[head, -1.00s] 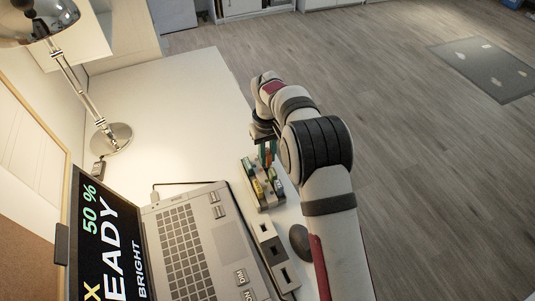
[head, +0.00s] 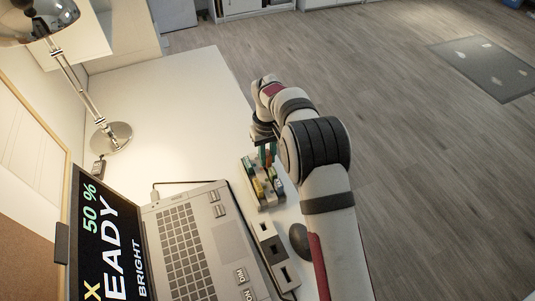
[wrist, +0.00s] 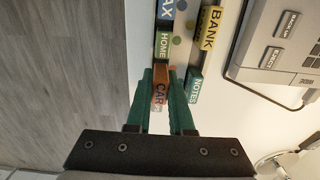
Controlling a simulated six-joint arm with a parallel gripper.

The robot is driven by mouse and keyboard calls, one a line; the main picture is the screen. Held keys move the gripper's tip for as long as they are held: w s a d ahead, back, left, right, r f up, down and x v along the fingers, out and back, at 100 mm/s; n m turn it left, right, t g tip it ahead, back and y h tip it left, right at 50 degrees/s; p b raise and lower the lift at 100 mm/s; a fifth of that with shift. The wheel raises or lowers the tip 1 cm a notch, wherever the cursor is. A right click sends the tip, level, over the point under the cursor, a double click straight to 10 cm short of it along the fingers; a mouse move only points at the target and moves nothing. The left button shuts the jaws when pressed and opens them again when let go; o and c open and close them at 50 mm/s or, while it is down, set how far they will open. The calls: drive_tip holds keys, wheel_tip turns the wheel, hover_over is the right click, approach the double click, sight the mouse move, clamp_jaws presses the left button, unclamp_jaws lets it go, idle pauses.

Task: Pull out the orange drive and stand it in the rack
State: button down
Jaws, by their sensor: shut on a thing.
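My gripper (wrist: 160,82) has its green fingers closed around the orange drive (wrist: 158,92), labelled "CAR", in the wrist view. The drive's lower end reaches down between the fingers. It sits at the near end of a row of labelled drives, by the green "HOME" drive (wrist: 164,45). In the head view my gripper (head: 267,157) is at the far end of the rack (head: 266,207), which holds several coloured drives. The rack's slot under the orange drive is hidden, so I cannot tell whether the drive is seated.
A "BANK" drive (wrist: 208,27) and a "NOTES" drive (wrist: 195,86) stand in the right row. The open laptop (head: 185,240) and a hub with ports (head: 265,230) lie close by. A dark mouse (head: 298,241) is beside my arm.

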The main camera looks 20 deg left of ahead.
sight(268, 153)
drive_tip(key=shift+f, duration=0.95)
drive_tip(key=c, duration=0.7)
unclamp_jaws()
wheel_tip(268, 153, up, 16)
drive_tip(key=shift+f, duration=0.15)
drive_tip(key=s+d+r+m, duration=0.4)
drive_tip(key=d+r, duration=0.2)
drive_tip(key=d, duration=0.5)
drive_tip(key=s+d+r+m+y, duration=0.15)
drive_tip(key=s+d+m, duration=0.35)
drive_tip(key=s+d, duration=0.65)
drive_tip(key=s+d+f+m, duration=0.1)
drive_tip(key=s, duration=0.4)
drive_tip(key=s+d+f+m, duration=0.1)
drive_tip(key=s+f+m, duration=0.1)
drive_tip(key=s, duration=0.2)
drive_tip(key=s+d+f+m, duration=0.1)
drive_tip(key=s+f+m, duration=0.1)
drive_tip(key=s, duration=0.3)
drive_tip(key=shift+s+d+f, duration=0.15)
drive_tip(key=shift+s+d, duration=0.05)
drive_tip(key=shift+s, duration=0.15)
